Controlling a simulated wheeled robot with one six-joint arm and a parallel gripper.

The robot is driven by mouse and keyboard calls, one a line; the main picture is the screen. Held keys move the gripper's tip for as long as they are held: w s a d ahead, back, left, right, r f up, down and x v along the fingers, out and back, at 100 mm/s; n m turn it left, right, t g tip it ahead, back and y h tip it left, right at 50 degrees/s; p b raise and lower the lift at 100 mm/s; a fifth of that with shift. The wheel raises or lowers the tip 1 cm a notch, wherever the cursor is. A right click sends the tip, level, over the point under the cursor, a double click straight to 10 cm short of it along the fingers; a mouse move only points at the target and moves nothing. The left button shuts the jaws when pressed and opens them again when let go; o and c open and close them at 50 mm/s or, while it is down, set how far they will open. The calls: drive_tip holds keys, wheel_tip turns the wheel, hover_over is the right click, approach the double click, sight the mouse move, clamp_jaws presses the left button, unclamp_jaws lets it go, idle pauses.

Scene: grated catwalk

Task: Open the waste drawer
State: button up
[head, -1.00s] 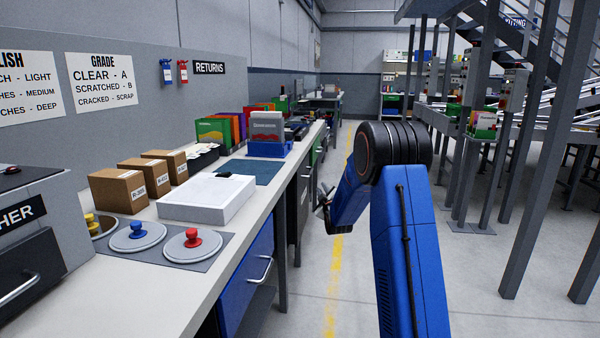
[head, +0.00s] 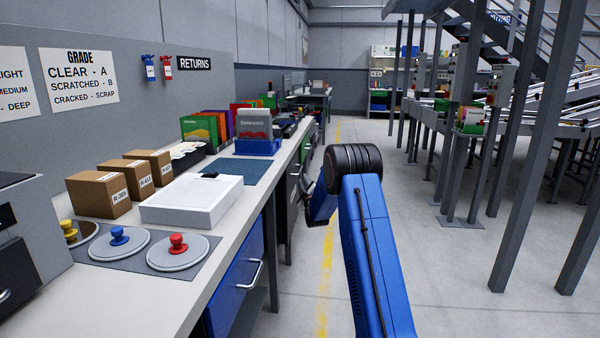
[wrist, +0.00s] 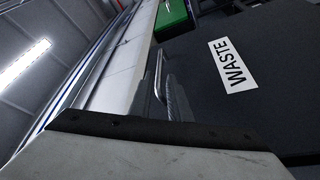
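The waste drawer has a dark front (wrist: 270,95) with a white WASTE label (wrist: 232,65), seen tilted in the wrist view. Its metal bar handle (wrist: 158,70) stands out from the front, left of the label. A grey ribbed tip that looks like part of my gripper (wrist: 174,98) is close to the handle; I cannot tell whether they touch. A pale, dark-edged shape fills the bottom of this view. In the head view, a dark drawer unit (head: 293,190) under the bench is partly hidden by my arm, and my fingers are hidden.
The bench (head: 215,285) runs along the left, with a blue drawer (head: 236,285) under its near part. A white box (head: 192,200), brown cartons and red and blue knobs stand on top. The aisle floor (head: 440,270) right of my arm is open, up to grey stair posts.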

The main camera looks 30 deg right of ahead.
sight(300, 170)
drive_tip(key=x, duration=0.9)
drive_tip(key=shift+w+d, duration=0.1)
drive_tip(key=shift+w, duration=0.15)
clamp_jaws()
